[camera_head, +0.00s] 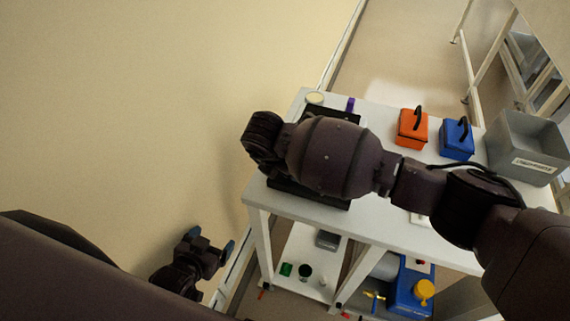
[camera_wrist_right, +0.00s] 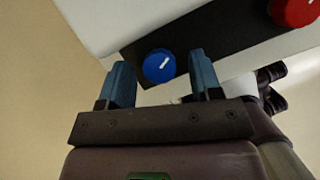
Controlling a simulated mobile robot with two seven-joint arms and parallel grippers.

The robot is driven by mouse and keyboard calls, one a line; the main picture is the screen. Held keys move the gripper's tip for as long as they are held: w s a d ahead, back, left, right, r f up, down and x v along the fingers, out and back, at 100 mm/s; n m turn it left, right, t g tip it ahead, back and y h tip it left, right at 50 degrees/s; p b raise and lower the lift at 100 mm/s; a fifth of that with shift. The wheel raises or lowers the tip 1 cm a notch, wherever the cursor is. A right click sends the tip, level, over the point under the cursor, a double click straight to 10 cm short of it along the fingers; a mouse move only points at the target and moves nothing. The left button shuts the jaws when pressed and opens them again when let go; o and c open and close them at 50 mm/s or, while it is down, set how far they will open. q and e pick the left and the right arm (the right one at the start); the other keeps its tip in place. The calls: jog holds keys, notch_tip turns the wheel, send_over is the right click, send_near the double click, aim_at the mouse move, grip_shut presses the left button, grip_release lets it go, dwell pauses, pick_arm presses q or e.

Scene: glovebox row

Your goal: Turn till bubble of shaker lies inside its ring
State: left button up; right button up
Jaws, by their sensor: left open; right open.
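The shaker, a dark flat slab (camera_head: 318,197), lies on the white table and is mostly covered by my right arm in the head view. In the right wrist view, a black panel (camera_wrist_right: 225,42) carries a blue knob (camera_wrist_right: 159,66) with a white mark and a red knob (camera_wrist_right: 294,10). My right gripper (camera_wrist_right: 160,62) is open, and the blue knob shows between its fingertips; I cannot tell whether they touch it. No bubble or ring can be made out. My left gripper (camera_head: 211,241) is open and empty, low beside the table's left end.
On the table (camera_head: 385,225) stand an orange box (camera_head: 412,130), a blue box (camera_head: 457,140) and a grey bin (camera_head: 528,148). A pale round thing (camera_head: 314,98) and a small purple thing (camera_head: 351,104) are at the back. The lower shelf (camera_head: 306,258) holds several small items.

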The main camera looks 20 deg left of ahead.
jog(key=c, duration=0.9)
jog(key=shift+c, duration=0.2)
jog(key=n+b, duration=0.1)
jog(key=n, duration=0.1)
jog(key=n+y+b, duration=0.1)
jog(key=n+b, duration=0.1)
jog(key=shift+d+f+y, duration=0.15)
jog(key=shift+f+y, duration=0.05)
jog(key=shift+y, duration=0.1)
jog(key=n+b, duration=0.1)
jog(key=n, duration=0.1)
jog(key=shift+d+n+y+b, duration=0.1)
jog(key=shift+n+y+b, duration=0.2)
jog(key=shift+y, duration=0.1)
jog(key=shift+r+n+y+b, duration=0.1)
jog(key=shift+n+y+b, duration=0.45)
jog(key=shift+n, duration=0.65)
jog(key=shift+r, duration=0.1)
